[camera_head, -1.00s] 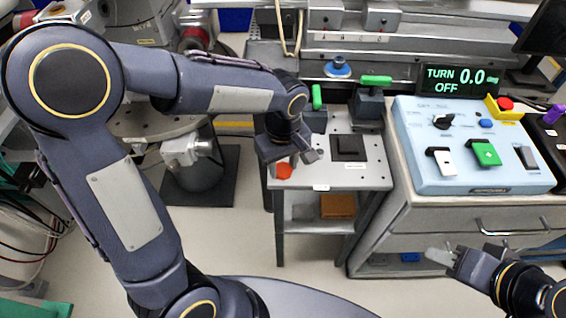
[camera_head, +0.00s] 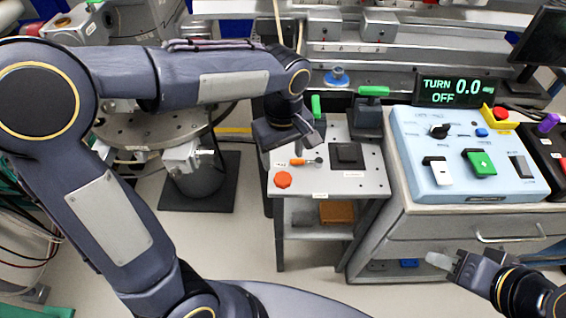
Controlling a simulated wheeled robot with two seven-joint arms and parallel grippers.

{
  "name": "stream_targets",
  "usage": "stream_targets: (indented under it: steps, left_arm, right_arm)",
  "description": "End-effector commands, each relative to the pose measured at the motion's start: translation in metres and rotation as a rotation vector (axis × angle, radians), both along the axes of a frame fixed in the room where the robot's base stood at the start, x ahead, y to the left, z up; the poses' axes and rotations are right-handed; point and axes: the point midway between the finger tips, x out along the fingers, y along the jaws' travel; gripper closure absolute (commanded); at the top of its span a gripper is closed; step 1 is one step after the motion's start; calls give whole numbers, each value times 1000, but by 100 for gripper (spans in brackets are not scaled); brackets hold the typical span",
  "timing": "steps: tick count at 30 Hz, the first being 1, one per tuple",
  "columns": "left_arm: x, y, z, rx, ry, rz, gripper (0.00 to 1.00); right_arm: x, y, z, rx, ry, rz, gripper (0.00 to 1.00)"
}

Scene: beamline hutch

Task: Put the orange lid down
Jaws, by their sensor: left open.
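The orange lid (camera_head: 283,180) lies on the front left part of the small grey cart's top (camera_head: 340,183). My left gripper (camera_head: 298,146) is open above the cart's back left part, behind the lid and apart from it. Its fingers partly hide one another. My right gripper (camera_head: 440,261) is low at the right, in front of the drawer cabinet and far from the lid. Whether its jaws are open is unclear.
A small orange-handled item (camera_head: 304,161) lies behind the lid, and a black square block (camera_head: 346,156) stands to the right. Green-handled fixtures (camera_head: 370,110) stand at the cart's back. A blue control box (camera_head: 470,160) is on the cabinet at right.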

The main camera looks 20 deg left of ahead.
Motion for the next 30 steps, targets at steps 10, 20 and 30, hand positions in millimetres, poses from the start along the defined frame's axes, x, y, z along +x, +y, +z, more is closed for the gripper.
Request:
stream_targets:
  steps: [10,20,30]
  left_arm:
    - [0,0,47,-1,-2,-1,40]
    - [-28,30,56,-89,-55,-96,40]
    - [-131,79,43,-221,-422,-466,40]
  right_arm:
    - [0,0,11,0,0,0,64]
    - [0,0,11,0,0,0,64]
    - [0,0,11,0,0,0,64]
